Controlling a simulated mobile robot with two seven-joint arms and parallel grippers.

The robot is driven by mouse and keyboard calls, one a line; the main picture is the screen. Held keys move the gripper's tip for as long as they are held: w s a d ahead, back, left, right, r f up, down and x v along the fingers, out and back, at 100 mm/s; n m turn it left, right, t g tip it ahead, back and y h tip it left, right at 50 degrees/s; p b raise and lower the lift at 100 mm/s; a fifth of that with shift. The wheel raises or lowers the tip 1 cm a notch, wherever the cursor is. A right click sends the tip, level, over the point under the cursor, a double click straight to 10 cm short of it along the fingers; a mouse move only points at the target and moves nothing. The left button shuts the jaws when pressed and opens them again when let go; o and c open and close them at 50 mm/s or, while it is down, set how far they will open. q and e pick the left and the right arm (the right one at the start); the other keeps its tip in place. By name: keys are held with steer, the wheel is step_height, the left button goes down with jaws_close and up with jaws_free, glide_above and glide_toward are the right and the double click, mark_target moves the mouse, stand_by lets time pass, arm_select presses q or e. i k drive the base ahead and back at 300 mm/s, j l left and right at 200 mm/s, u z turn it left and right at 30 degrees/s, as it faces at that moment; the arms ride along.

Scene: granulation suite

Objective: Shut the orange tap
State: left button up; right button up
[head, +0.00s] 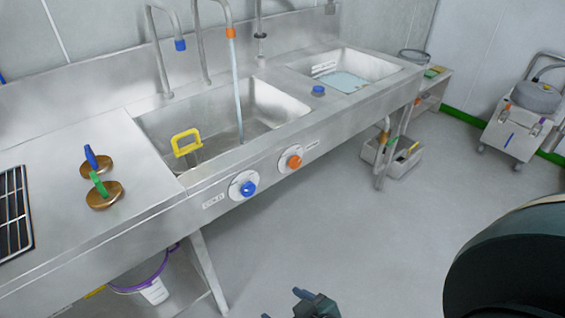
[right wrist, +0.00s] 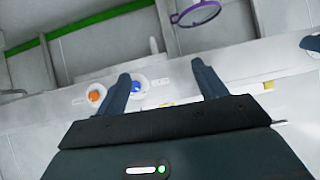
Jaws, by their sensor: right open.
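The orange tap knob (head: 294,162) sits on a round white plate on the sink's front panel, right of the blue knob (head: 248,188). An orange-ringed spout (head: 230,33) stands above the left basin, and a stream of water (head: 238,95) runs down from it. My right gripper (head: 298,303) is low at the bottom edge of the head view, in front of the panel and apart from the knobs. In the right wrist view its fingers (right wrist: 161,72) are open and empty; the orange knob (right wrist: 95,95) shows left of them. My left gripper is not in view.
Blue- and green-handled brass pieces (head: 104,195) lie on the left counter. A purple-rimmed bucket (head: 150,280) stands under it. A grey bin (head: 395,160) is below the right end. The floor before the panel is clear.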

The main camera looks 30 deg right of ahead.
mark_target(295, 161)
steer(key=l, duration=0.7)
steer(key=k+l, duration=0.15)
steer(key=l, duration=1.2)
steer(key=k+l, duration=0.15)
steer(key=l, duration=1.2)
steer(key=k+l, duration=0.15)
steer(key=l, duration=0.55)
steer(key=i+j, duration=0.15)
steer(key=i, duration=0.3)
steer(key=i+j, duration=0.2)
steer(key=i, duration=0.25)
